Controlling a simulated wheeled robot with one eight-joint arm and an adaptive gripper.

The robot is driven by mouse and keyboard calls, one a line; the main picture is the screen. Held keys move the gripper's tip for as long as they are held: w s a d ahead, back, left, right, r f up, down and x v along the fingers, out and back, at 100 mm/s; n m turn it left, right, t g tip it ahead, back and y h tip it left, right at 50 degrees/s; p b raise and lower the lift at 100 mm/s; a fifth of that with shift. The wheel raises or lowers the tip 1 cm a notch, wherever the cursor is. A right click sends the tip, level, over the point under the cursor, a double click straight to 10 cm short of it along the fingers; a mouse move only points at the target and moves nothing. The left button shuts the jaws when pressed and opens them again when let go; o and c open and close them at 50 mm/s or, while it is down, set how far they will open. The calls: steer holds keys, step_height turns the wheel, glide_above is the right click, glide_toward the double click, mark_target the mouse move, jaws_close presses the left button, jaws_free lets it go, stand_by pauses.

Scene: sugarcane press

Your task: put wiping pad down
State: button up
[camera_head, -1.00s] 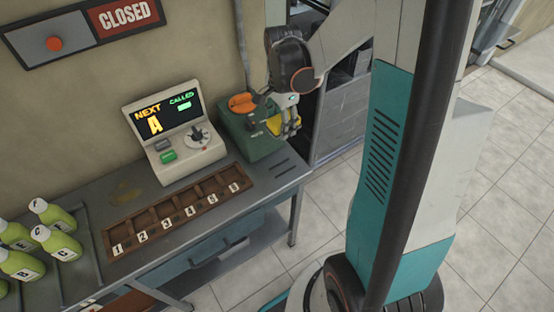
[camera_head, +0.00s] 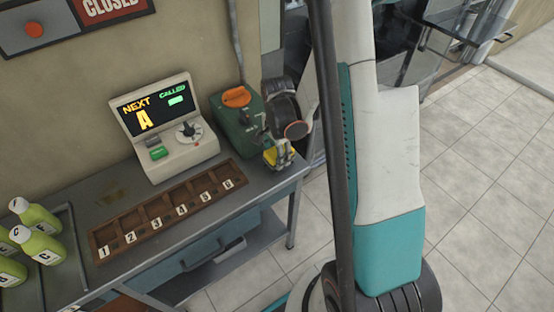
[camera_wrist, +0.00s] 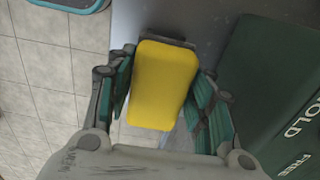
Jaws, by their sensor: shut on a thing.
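The yellow wiping pad (camera_wrist: 163,85) is held between the two fingers of my gripper (camera_wrist: 160,105) in the wrist view. In the head view the pad (camera_head: 278,157) shows as a yellow patch under my gripper (camera_head: 280,153), at the right end of the grey table (camera_head: 258,186). My gripper is shut on the pad. It is just to the right of the green box with the orange top. The pad is over or close to the tabletop; I cannot tell whether it touches it.
The green box (camera_head: 237,118) stands close beside my gripper and also shows in the wrist view (camera_wrist: 275,90). A console with a screen (camera_head: 165,125), a numbered wooden rack (camera_head: 165,213) and several green bottles (camera_head: 38,248) are on the table further left. Tiled floor lies right.

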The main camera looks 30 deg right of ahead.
steer(key=shift+f, duration=1.05)
steer(key=shift+f+b, duration=0.4)
steer(key=shift+b, duration=0.2)
steer(key=o, duration=1)
steer(key=shift+o, duration=0.2)
step_height(320, 180, up, 13)
steer(key=p, duration=0.5)
steer(key=shift+f, duration=0.1)
